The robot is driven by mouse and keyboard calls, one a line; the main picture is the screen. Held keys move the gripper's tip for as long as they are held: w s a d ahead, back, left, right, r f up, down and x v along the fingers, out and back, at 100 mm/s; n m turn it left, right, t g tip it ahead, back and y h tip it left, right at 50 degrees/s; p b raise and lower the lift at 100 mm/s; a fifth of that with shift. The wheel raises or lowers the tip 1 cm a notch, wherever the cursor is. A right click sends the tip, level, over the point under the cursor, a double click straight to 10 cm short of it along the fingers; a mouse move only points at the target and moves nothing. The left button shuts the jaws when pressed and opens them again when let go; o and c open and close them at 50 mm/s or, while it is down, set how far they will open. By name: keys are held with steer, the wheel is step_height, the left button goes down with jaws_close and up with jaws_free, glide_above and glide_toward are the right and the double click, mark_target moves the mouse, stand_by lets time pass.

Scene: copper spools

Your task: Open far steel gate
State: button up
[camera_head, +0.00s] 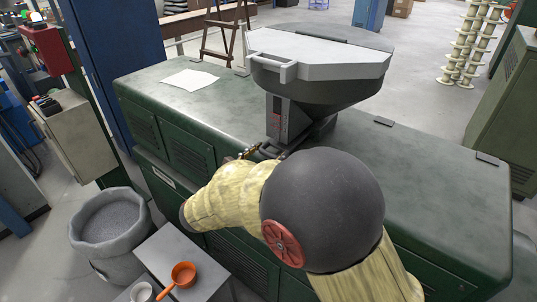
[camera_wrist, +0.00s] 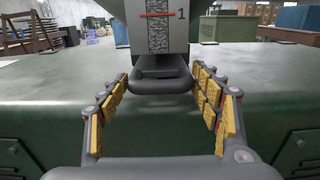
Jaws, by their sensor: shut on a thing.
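A dark grey hopper (camera_head: 320,85) with a pale lid stands on the green cabinet. In the wrist view its sight window (camera_wrist: 159,30) shows grey granules, a red line and the number 1. Below it a dark grey gate handle (camera_wrist: 162,85) sticks out toward me. My gripper (camera_wrist: 161,76) has its yellow-padded fingers on both sides of this handle and is shut on it. In the head view my gripper (camera_head: 262,152) is at the hopper's base, mostly hidden by my arm. The gate plate itself is hidden, so how far it is open cannot be told.
The green cabinet top (camera_head: 430,180) is mostly clear, with a white paper (camera_head: 190,80) at left. A grey bin of granules (camera_head: 110,217) and an orange scoop (camera_head: 183,274) on a small table (camera_head: 200,255) stand in front. A blue post (camera_head: 115,60) rises at left.

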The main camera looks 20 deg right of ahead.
steer(key=shift+c, duration=1.4)
steer(key=p+v, duration=0.2)
steer(key=v, duration=0.2)
steer(key=shift+a+r, duration=0.1)
steer(key=shift+a, duration=0.15)
steer(key=shift+s+a, duration=0.1)
steer(key=shift+s, duration=0.1)
steer(key=o, duration=1.5)
steer(key=shift+o, duration=0.8)
steer(key=v, duration=1.2)
